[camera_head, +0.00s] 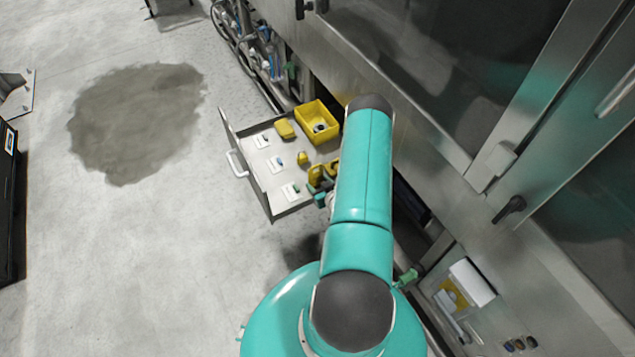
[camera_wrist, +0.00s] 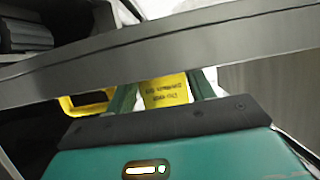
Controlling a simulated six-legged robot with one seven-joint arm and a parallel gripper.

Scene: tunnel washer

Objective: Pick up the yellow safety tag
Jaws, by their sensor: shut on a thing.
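In the wrist view the yellow safety tag (camera_wrist: 166,93), with small dark lettering, sits between the two green fingers of my gripper (camera_wrist: 163,83). My gripper is shut on it. A grey metal bar crosses in front of the tag's upper part and the fingertips. In the head view my arm hides most of my gripper, which is low at the right side of an open drawer (camera_head: 262,175). I cannot tell the tag apart from the other yellow pieces there.
The drawer holds a yellow bin (camera_head: 318,122), a yellow block (camera_head: 285,129), a small yellow piece (camera_head: 302,158) and several white cards with small parts. A steel machine stands along the right. Open floor with a dark wet patch (camera_head: 137,122) lies left.

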